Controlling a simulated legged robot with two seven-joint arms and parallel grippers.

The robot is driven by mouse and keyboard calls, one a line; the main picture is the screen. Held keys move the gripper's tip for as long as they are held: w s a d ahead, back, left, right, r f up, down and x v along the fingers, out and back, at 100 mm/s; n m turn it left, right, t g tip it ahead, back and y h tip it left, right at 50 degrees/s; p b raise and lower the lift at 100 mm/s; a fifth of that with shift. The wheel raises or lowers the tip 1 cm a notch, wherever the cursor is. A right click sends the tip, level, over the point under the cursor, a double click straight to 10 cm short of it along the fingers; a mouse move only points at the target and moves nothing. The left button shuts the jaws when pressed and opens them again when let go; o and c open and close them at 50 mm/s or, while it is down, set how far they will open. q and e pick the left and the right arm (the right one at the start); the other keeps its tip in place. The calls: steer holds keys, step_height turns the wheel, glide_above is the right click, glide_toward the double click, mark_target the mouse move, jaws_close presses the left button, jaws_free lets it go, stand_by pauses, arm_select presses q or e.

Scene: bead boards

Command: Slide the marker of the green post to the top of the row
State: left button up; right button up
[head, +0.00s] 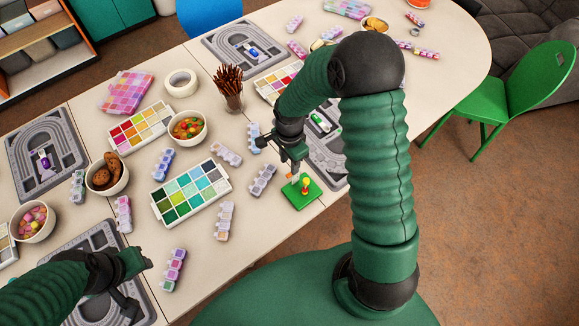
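A small green board (299,200) lies on the table near its front edge, below the middle of the picture. A short post with a small orange-red and yellow piece (305,186) stands on it; the parts are too small to tell the marker from the post. My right gripper (294,165) points down just above and behind the board, close to the post. Its fingers are dark and small, and I cannot tell whether they are apart or touch the piece. My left gripper (134,290) is low at the left, over a grey track board, away from the green board.
Paint palettes (191,193), bowls of sweets (187,127) and cookies (107,174), a cup of brown sticks (232,99) and several small bead strips crowd the table. A grey track board (329,155) lies behind my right arm. A green chair (515,92) stands at the right.

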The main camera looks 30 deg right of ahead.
steer(key=f, duration=0.3)
steer(key=shift+s+d, duration=0.1)
steer(key=shift+s, duration=0.2)
steer(key=shift+s+d+f, duration=0.1)
steer(key=shift+s+f, duration=0.1)
steer(key=shift+f, duration=0.3)
arm_select(q)
steer(key=shift+s+d+r, duration=0.2)
steer(key=shift+s+r, duration=0.05)
steer(key=shift+s, duration=0.1)
arm_select(e)
steer(key=shift+w+f, duration=0.15)
arm_select(q)
steer(key=shift+w, duration=0.1)
arm_select(e)
steer(key=shift+w, duration=0.1)
steer(key=shift+c, duration=0.3)
jaws_close()
arm_select(q)
steer(key=shift+a, duration=0.1)
